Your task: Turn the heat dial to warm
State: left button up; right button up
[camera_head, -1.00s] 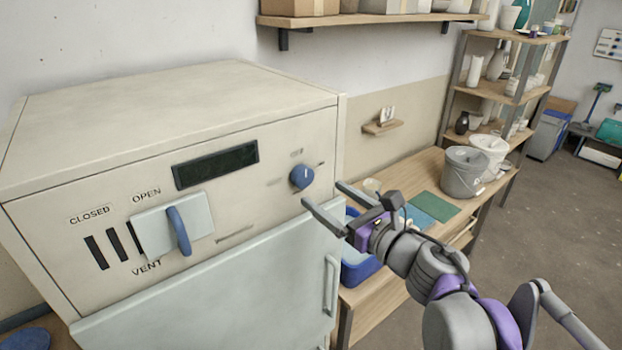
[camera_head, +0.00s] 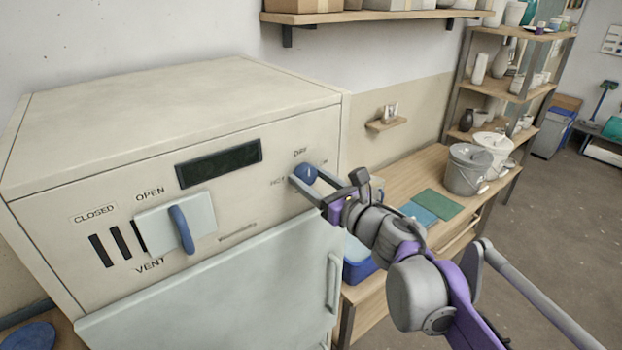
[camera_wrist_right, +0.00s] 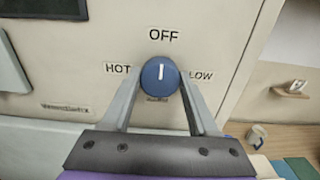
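The heat dial is a round blue knob with a white pointer line, on the upper right of the cream kiln front (camera_head: 306,174). In the right wrist view the dial (camera_wrist_right: 160,75) has its pointer straight up at OFF. HOT is printed to its left and LOW to its right; a label below is mostly hidden. My right gripper (camera_head: 303,177) has its fingers on either side of the dial, one left and one right, in the wrist view (camera_wrist_right: 161,80) too. They look open around it; contact is not clear. My left gripper is not in view.
A blue vent handle (camera_head: 181,229) sits on a pale plate left of the dial. The kiln door handle (camera_head: 332,284) is below. To the right is a wooden bench (camera_head: 405,180) with a grey bucket (camera_head: 466,170) and a white bucket (camera_head: 494,150). A shelf (camera_head: 370,17) hangs above.

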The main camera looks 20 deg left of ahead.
jog(key=c, duration=0.7)
jog(key=shift+c, duration=0.2)
